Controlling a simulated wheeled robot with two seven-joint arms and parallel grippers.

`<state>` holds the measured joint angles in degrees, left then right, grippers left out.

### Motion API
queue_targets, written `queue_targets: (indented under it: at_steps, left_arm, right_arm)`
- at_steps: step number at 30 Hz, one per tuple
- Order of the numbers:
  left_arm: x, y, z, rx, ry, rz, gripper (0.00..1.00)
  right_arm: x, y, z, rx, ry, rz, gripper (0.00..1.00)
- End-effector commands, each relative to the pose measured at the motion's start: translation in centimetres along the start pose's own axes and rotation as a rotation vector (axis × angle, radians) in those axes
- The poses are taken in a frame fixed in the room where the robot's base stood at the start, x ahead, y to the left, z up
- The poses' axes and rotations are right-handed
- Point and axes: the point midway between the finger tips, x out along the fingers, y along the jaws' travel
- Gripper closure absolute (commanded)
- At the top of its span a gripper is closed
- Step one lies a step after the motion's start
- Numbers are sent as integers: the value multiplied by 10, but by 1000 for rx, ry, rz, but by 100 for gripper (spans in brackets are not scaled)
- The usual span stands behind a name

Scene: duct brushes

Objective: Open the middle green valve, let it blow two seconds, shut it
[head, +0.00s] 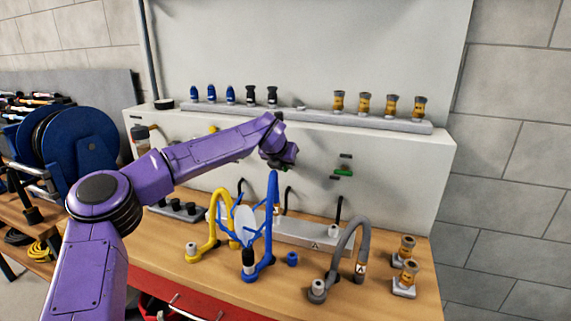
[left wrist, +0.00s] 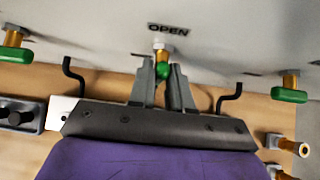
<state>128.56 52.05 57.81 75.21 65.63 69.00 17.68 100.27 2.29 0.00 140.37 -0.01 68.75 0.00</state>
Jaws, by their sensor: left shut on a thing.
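The middle green valve handle (left wrist: 163,72) sits on a short brass stem below the word OPEN (left wrist: 168,29) in the left wrist view. Its handle points toward my gripper, while the two neighbouring handles lie crosswise. My left gripper (left wrist: 162,85) is shut on the middle handle, one finger on each side. In the head view my left gripper (head: 283,163) is at the front of the grey cabinet and hides the middle valve. The right green valve (head: 343,172) shows to its right. The left green valve (left wrist: 14,52) shows in the left wrist view. My right gripper is out of view.
Below the gripper stand a yellow hose (head: 212,225), a blue hose (head: 272,205) with blue strands around a pale oval shape, and a grey hose (head: 338,255). Brass fittings (head: 404,280) stand at the right. A shelf (head: 320,113) holds blue, black and brass nozzles.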

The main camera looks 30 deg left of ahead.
Motion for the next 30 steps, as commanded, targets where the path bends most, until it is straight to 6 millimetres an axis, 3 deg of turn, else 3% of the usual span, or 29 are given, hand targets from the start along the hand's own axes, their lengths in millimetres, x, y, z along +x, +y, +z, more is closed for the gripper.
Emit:
queue_targets:
  at_steps: [13,14,15,25,30]
  left_arm:
    - [1,0,-1,-6,4,-5,100]
    - [1,0,-2,-6,4,-5,72]
    - [1,0,-1,-6,4,-5,61]
    - [-3,0,-1,-6,1,-6,61]
    - [-36,0,-1,-7,-5,-7,61]
  right_arm:
    - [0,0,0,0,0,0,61]
    - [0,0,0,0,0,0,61]
    - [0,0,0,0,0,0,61]
    - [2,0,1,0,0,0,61]
    - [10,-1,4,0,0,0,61]
